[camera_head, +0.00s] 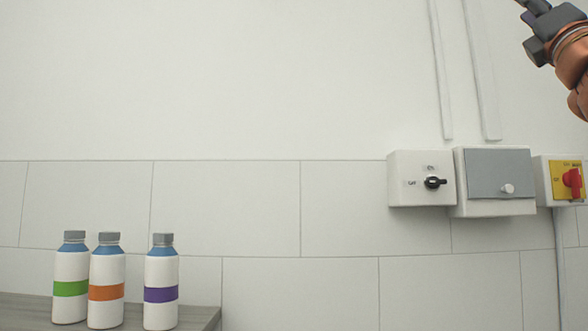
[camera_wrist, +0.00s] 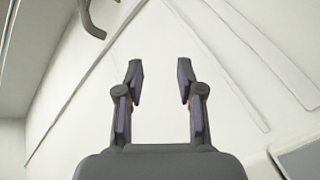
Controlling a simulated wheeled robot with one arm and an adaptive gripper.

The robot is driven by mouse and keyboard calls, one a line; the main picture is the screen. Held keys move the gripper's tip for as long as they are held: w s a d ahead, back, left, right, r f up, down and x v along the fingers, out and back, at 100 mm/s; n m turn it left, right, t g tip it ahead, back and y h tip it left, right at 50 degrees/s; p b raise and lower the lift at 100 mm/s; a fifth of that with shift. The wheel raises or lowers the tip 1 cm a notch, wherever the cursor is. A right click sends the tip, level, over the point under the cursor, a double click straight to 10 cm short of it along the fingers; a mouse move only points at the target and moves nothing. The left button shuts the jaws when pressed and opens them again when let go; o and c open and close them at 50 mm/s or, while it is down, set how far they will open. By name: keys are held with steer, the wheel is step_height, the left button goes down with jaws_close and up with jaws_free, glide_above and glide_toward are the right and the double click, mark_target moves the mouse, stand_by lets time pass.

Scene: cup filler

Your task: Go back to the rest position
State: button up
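My gripper (camera_wrist: 160,78) is in the middle of the wrist view, with its two dark fingers apart and nothing between them. It points toward the pale wall. In the head view my orange arm enters at the top right corner, and part of the dark gripper (camera_head: 540,22) shows there, cut off by the frame edge. It is high up, above the boxes on the wall.
Three white bottles with green (camera_head: 70,289), orange (camera_head: 106,293) and purple (camera_head: 161,295) bands stand on a grey wooden surface (camera_head: 200,312). A switch box (camera_head: 405,165), a grey-covered box (camera_head: 497,172) and a red-yellow switch (camera_head: 572,182) are on the wall at right.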

steer(key=w+d+f+m+g+h, duration=0.4)
steer(key=w+d+f+m+g, duration=0.15)
steer(key=f+m, duration=0.4)
steer(key=w+d+f+m+g+h, duration=0.45)
steer(key=f+m+g, duration=0.25)
steer(key=f+m, duration=0.3)
steer(key=w+a+f+m+g+y, duration=0.1)
steer(key=w+a+f+g+y, duration=0.2)
steer(key=f, duration=1.2)
steer(key=w+a+f+m+g+y, duration=0.1)
steer(key=a+f+m+g+y, duration=0.25)
steer(key=f, duration=1.15)
steer(key=s+a+f+g+y, duration=0.2)
steer(key=s+a+f, duration=0.25)
steer(key=f, duration=0.35)
steer(key=s+a+f+n+g+y, duration=0.1)
steer(key=s+a+f+y, duration=0.15)
steer(key=a+f, duration=0.45)
steer(key=s+a+f+g+y, duration=0.15)
steer(key=s+a+f, duration=0.35)
steer(key=f, duration=0.5)
steer(key=s+a+f+g+y, duration=0.1)
steer(key=s+a+f+g, duration=0.2)
steer(key=s, duration=0.7)
steer(key=s+a+f+g+y, duration=0.1)
steer(key=s+a+f+g, duration=0.3)
steer(key=s+a+f, duration=0.4)
steer(key=shift+s+f+y, duration=0.4)
steer(key=shift+s+f, duration=0.25)
steer(key=shift+s, duration=0.35)
